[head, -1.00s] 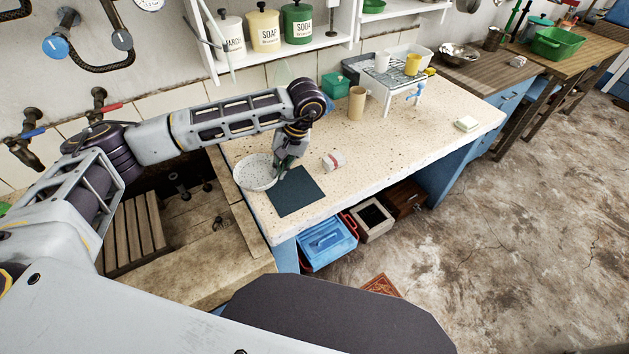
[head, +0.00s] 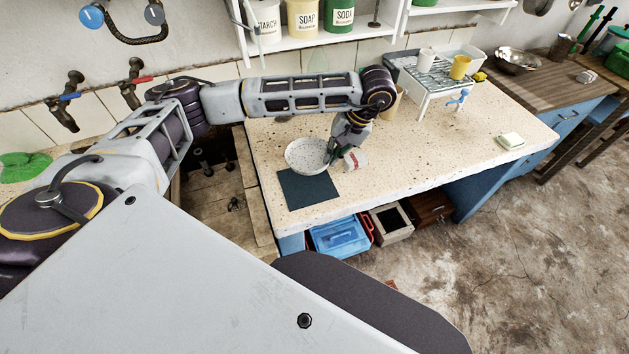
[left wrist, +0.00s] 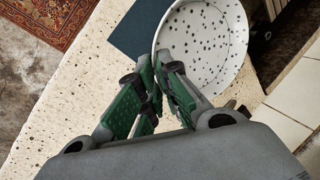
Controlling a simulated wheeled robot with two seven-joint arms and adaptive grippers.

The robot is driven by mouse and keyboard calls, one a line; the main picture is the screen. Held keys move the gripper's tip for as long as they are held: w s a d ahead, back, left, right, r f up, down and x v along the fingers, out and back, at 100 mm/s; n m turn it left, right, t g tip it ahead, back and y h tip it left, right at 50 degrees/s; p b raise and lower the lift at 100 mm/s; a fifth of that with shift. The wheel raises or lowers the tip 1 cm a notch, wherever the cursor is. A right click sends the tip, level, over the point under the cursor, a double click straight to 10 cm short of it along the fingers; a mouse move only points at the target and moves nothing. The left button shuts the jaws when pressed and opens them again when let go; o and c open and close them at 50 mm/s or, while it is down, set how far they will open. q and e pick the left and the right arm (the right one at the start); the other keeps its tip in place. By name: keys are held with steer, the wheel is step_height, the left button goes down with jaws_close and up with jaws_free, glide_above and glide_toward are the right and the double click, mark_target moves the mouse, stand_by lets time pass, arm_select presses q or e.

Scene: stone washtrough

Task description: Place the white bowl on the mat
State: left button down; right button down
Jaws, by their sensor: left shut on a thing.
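The white bowl (head: 306,155), speckled with dark dots inside, is on or just above the worktop, behind the dark mat (head: 307,187). In the head view its near edge reaches the mat's far edge. My left gripper (head: 331,158) is shut on the bowl's right rim. In the left wrist view the fingers (left wrist: 165,88) close on the rim of the bowl (left wrist: 210,45), and the mat (left wrist: 138,28) shows beside it. I cannot tell whether the bowl touches the worktop. My right gripper is not in view.
A small white and red cup (head: 356,160) lies just right of my left gripper. The washtrough (head: 225,190) is to the left. The worktop's middle is clear.

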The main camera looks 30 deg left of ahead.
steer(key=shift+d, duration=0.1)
arm_select(q)
steer(key=shift+s+a+r+n, duration=0.2)
steer(key=shift+s+n, duration=0.15)
steer(key=shift+n, duration=0.15)
steer(key=shift+g, duration=0.3)
steer(key=shift+f, duration=0.1)
steer(key=shift+f, duration=1.05)
glide_above(328, 184)
steer(key=shift+f, duration=2.05)
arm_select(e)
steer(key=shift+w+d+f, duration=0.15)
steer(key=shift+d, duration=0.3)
arm_select(q)
steer(key=shift+f, duration=0.1)
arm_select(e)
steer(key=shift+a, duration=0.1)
